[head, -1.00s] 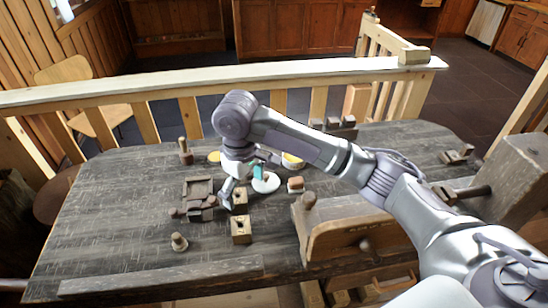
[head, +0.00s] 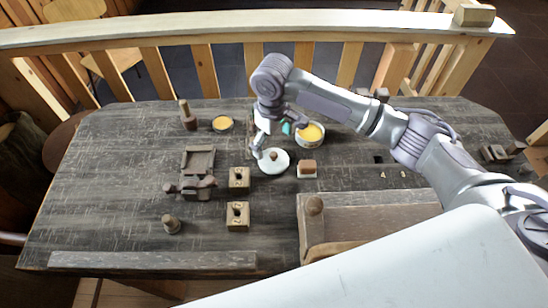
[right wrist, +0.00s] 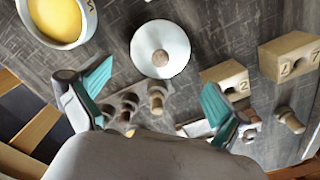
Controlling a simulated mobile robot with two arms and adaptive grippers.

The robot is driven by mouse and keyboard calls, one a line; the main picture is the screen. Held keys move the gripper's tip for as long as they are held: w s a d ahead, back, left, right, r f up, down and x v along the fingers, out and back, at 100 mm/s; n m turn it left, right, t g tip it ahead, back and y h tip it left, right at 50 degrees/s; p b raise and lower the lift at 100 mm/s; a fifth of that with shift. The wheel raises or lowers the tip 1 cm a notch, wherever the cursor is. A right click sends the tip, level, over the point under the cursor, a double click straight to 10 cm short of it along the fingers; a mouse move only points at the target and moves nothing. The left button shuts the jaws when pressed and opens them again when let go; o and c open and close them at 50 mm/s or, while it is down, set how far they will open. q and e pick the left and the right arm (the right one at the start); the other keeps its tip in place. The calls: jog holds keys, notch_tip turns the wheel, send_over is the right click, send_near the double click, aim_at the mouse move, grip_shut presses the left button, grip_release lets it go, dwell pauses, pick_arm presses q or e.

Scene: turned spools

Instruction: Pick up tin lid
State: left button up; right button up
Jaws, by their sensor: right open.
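The tin lid is a white round disc (head: 280,167) with a brown wooden knob, lying flat on the dark table. In the right wrist view the lid (right wrist: 143,45) lies just beyond the fingertips, knob facing me. My left gripper is not in view.
An open white tin with yellow contents (head: 311,133) stands right behind the lid. A brown-topped block (head: 307,169) is to its right, numbered wooden blocks (head: 238,216) to its left. A yellow disc (head: 222,124) and a wooden peg (head: 187,115) are farther back.

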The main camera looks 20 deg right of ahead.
aim_at(274, 154)
jog(key=shift+w+f, duration=0.1)
jog(key=shift+f, duration=0.55)
jog(key=f+p, duration=0.1)
jog(key=f, duration=0.3)
jog(key=shift+s+f, duration=0.2)
jog(key=shift+f, duration=0.35)
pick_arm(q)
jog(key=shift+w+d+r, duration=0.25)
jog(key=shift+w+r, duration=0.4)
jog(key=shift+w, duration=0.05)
pick_arm(e)
jog(key=shift+c, duration=0.3)
